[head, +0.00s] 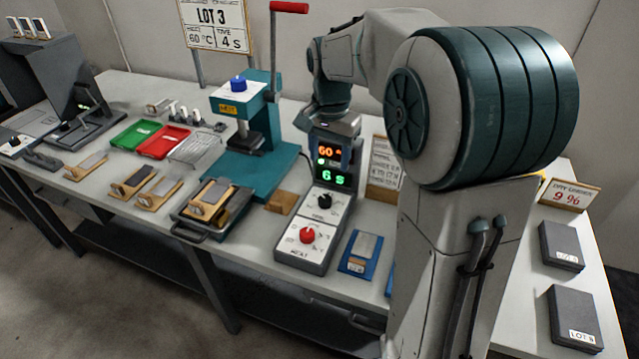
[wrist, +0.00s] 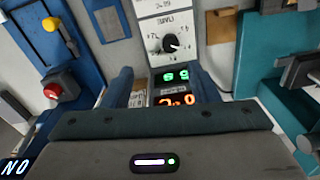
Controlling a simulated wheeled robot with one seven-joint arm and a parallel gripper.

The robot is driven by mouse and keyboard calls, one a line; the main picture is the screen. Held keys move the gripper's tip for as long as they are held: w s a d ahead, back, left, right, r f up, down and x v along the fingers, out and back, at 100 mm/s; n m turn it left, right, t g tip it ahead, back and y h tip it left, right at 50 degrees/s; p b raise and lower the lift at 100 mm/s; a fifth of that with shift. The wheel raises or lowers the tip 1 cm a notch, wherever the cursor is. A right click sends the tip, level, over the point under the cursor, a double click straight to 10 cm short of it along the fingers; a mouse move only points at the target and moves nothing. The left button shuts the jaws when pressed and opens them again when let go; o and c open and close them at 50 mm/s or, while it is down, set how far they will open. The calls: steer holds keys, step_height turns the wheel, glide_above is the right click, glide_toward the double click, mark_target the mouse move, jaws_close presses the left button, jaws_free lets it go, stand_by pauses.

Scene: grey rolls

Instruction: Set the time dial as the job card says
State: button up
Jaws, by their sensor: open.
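The job card (head: 215,24) at the back reads LOT 3, heat 60 °C, time 4 s. The control box (head: 296,251) has an upper orange readout of 60 and a lower green readout (head: 332,175) of 6 s. Its black time dial (head: 324,201) sits above the red heat dial (head: 307,235). In the wrist view, the black dial (wrist: 171,43) is beyond my fingertips, and the readouts show upside down between my fingers. My gripper (wrist: 163,76) is open and empty, apart from the dial. In the head view it is by the box's display end, fingers mostly hidden.
A teal press (head: 250,150) with a red-handled lever stands left of the box. A blue holder with a grey plate (head: 361,250) lies to its right. Green and red trays (head: 163,143) and several wooden holders are further left. Dark lot boxes (head: 561,245) lie right.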

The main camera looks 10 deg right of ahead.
mark_target(325, 198)
steer(key=shift+m, duration=0.8)
steer(key=w+f, duration=0.1)
steer(key=f, duration=0.4)
steer(key=w+f, duration=0.1)
steer(key=f, duration=0.4)
steer(key=w+f, duration=0.1)
steer(key=f, duration=0.4)
steer(key=shift+w+d+f, duration=0.1)
steer(key=shift+w+f, duration=0.1)
steer(key=shift+w, duration=0.2)
steer(key=shift+c, duration=0.3)
steer(key=c, duration=0.9)
